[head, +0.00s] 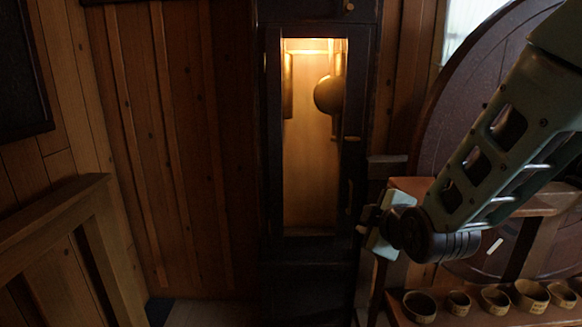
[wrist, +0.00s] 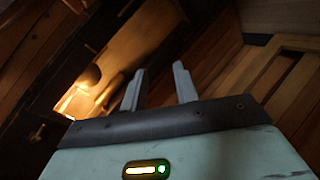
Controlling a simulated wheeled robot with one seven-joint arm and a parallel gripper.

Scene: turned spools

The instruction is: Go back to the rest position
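My gripper (wrist: 159,77) shows in the wrist view with its two grey fingers apart and nothing visible between them. In the head view my gripper (head: 372,222) is at the end of my pale green arm, right of the cabinet's lit opening, with its fingers hard to make out. The tall dark cabinet (head: 272,130) stands in the middle of the head view. Inside it a rounded wooden piece (head: 327,95) shows at the upper right. The cabinet interior (wrist: 145,45) also shows tilted in the wrist view, beyond the fingers.
Several small bowls (head: 459,302) stand on a low wooden shelf (head: 515,317) at the lower right. A large dark round disc (head: 450,120) is behind my arm. A wooden rail (head: 50,215) is at the left. Plank walls (head: 180,150) close the back.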

